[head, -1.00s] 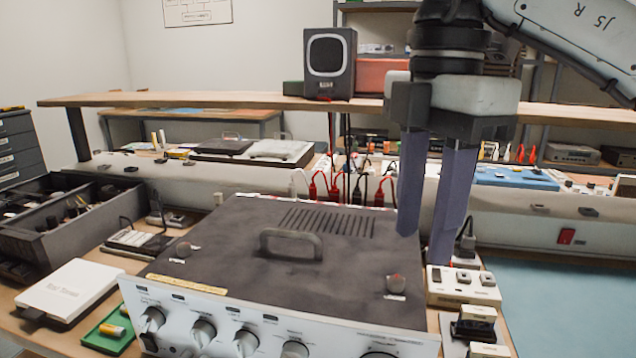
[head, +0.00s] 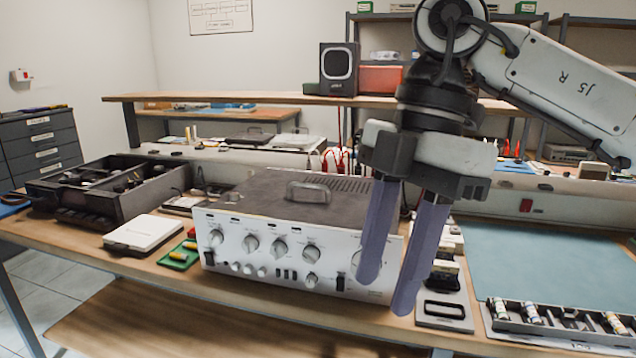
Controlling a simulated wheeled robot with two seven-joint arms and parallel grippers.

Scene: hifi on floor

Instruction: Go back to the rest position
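My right gripper (head: 388,290) hangs from its arm at the right of centre in the head view. Its two long bluish fingers point down and are apart, with nothing visible between them. They hang in front of the right end of the hifi amplifier (head: 260,250). The amplifier has a silver front with knobs and a dark top with a handle (head: 308,192). It sits on the wooden workbench (head: 75,228). The fingers hide part of its front; I cannot tell whether they touch it. My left gripper is not in view.
A dark parts box (head: 110,205), a white box (head: 143,233) and a green tray (head: 180,256) stand left of the amplifier. A blue-green mat (head: 540,265) with a tray of small bottles (head: 560,325) lies at right. A speaker (head: 338,68) stands on the shelf behind.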

